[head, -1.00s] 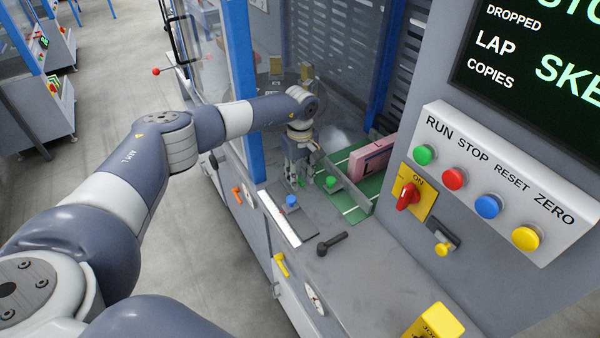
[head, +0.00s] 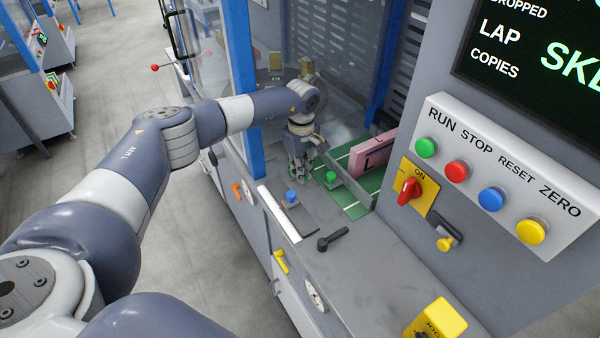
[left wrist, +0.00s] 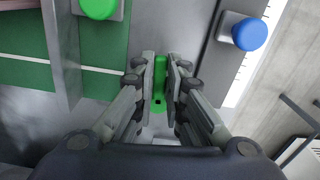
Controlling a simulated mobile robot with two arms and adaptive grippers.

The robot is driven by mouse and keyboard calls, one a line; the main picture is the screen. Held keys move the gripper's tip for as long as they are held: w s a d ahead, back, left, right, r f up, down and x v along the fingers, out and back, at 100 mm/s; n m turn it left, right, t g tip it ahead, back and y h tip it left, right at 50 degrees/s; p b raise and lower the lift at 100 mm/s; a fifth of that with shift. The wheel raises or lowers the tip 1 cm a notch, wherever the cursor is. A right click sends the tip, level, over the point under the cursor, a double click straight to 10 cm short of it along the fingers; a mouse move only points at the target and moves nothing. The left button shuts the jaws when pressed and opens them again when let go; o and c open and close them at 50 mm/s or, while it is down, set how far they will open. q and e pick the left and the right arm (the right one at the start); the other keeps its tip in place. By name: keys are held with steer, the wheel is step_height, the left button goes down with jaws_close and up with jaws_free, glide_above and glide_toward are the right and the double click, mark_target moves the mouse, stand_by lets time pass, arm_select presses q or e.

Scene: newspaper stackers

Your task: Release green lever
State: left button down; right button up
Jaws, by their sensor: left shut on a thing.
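The green lever (left wrist: 160,78) stands between the two fingers of my left gripper (left wrist: 161,85) in the left wrist view, and the fingers are shut on it. In the head view my left gripper (head: 299,175) reaches down to the grey machine deck, and its fingers mostly hide the lever. My right gripper is in neither view.
A green knob (head: 331,177) and a blue knob (head: 291,196) stand close to the gripper. A pink block (head: 372,155) lies on the green striped bed (head: 357,211). A black lever (head: 332,238) lies nearer on the deck. A button panel (head: 500,180) stands at right.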

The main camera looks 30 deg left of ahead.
arm_select(q)
steer(key=n+b, duration=0.1)
steer(key=w+n+b, duration=0.1)
steer(key=n+b, duration=0.1)
steer(key=shift+w+d+f, duration=0.15)
steer(key=shift+w+d, duration=0.05)
steer(key=n+b, duration=0.1)
steer(key=w+n+b, duration=0.1)
steer(key=n, duration=0.1)
steer(key=n+b, duration=0.1)
steer(key=n, duration=0.1)
steer(key=shift+w, duration=0.25)
steer(key=n, duration=0.2)
steer(key=w+n+b, duration=0.1)
steer(key=n, duration=0.1)
steer(key=shift+w+a+r+b, duration=0.2)
steer(key=shift+a+b, duration=0.1)
steer(key=shift+a, duration=0.1)
steer(key=shift+w+a+r+n+b, duration=0.1)
steer(key=shift+w+a+n+b, duration=0.1)
steer(key=shift+n, duration=0.5)
steer(key=shift+w+a+n+b, duration=0.1)
steer(key=shift+a+n, duration=0.05)
steer(key=shift+n, duration=0.55)
steer(key=c, duration=1.6)
jaws_free()
steer(key=shift+c, duration=0.2)
